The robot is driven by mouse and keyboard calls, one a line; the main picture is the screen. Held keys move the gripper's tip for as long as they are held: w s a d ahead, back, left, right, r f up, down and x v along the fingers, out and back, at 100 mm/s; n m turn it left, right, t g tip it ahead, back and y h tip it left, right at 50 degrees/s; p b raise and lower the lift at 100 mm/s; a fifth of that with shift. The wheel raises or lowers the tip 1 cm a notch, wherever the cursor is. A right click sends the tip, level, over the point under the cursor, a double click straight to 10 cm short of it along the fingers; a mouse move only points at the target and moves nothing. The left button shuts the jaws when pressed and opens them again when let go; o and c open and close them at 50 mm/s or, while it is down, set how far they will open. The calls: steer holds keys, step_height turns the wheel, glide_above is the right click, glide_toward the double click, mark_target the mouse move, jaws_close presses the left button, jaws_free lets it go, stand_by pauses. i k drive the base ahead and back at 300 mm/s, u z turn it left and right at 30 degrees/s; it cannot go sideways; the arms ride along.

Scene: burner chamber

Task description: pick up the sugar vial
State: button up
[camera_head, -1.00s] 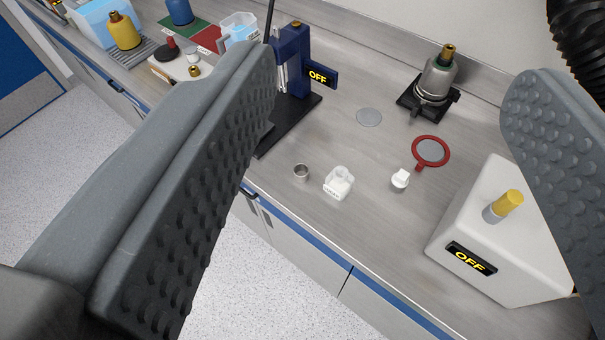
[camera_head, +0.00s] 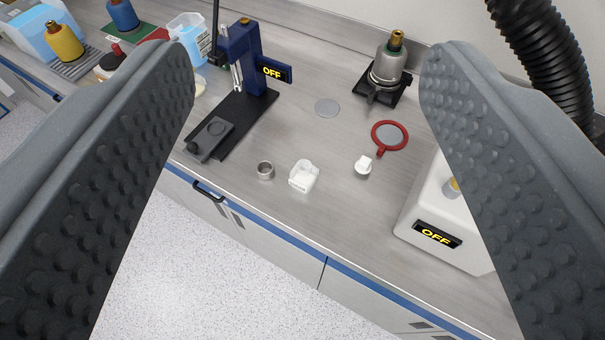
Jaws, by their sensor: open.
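A small white, square-sided open container (camera_head: 303,176), which looks like the sugar vial, stands upright on the counter near its front edge. Its label is too small to read. A small white cap-like piece (camera_head: 363,165) lies to its right, apart from it. My gripper (camera_head: 311,75) is open and empty, with one finger at each side of the picture. The container shows in the gap between the fingers, beyond them, and nothing touches it.
A small metal ring cup (camera_head: 265,170) stands just left of the container. A blue stand reading OFF (camera_head: 240,58), a burner (camera_head: 389,68), a red-rimmed ring (camera_head: 375,137) and a white OFF device (camera_head: 415,215) surround it. Counter (camera_head: 325,220) in front is clear.

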mark_target(304, 175)
steer(key=z, duration=1.5)
steer(key=k, duration=1.05)
steer(key=u, duration=1.15)
steer(key=i, duration=1)
steer(key=z, duration=0.05)
